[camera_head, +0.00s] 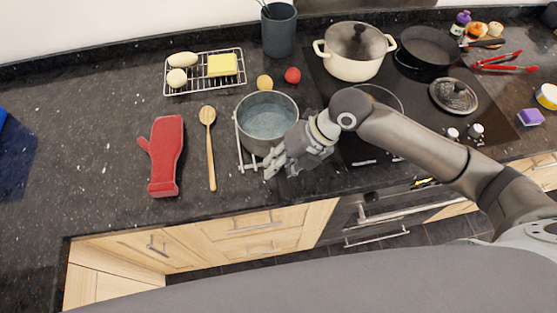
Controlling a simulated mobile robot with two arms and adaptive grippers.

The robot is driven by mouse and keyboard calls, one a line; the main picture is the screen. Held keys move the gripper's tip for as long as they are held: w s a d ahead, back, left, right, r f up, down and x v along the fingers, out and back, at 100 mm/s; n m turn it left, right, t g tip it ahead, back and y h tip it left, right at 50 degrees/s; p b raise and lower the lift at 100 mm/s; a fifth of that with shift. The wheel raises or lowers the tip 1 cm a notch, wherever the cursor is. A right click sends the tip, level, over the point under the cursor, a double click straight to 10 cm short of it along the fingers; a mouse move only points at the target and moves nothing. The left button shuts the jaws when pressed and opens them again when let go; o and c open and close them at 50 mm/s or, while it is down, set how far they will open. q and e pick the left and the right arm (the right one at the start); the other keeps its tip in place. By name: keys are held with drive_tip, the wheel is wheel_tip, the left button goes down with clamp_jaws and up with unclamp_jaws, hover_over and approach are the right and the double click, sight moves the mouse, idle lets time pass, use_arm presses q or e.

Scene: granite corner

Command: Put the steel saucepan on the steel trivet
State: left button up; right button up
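The steel saucepan (262,147) is upright near the middle of the counter, its inside empty. The steel trivet (239,150) shows as thin pale bars along the saucepan's left and front side; the pan covers the rest of it. I cannot tell whether the pan rests on the bars or is slightly above them. My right gripper (276,170) is at the pan's front right side, pointing left and down. The pan's handle is not clearly visible, and the hand hides that side. I cannot see whether the fingers are closed on anything. My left gripper is out of view.
A wooden spoon (210,150) and red oven mitt (165,155) lie left. A wire rack (205,88) with a yellow sponge is behind. A yellow ball (264,82) and red ball (293,75) sit behind the pan. A cream pot (352,66) stands on the hob at right.

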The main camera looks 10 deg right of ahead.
drive_tip(key=shift+o, duration=1)
drive_tip(key=shift+r, duration=0.15)
drive_tip(key=shift+w+d+r, duration=0.1)
drive_tip(key=shift+d+r, duration=0.1)
drive_tip(key=shift+r, duration=0.05)
drive_tip(key=b+v, duration=0.2)
drive_tip(key=v, duration=0.9)
drive_tip(key=shift+r, duration=0.1)
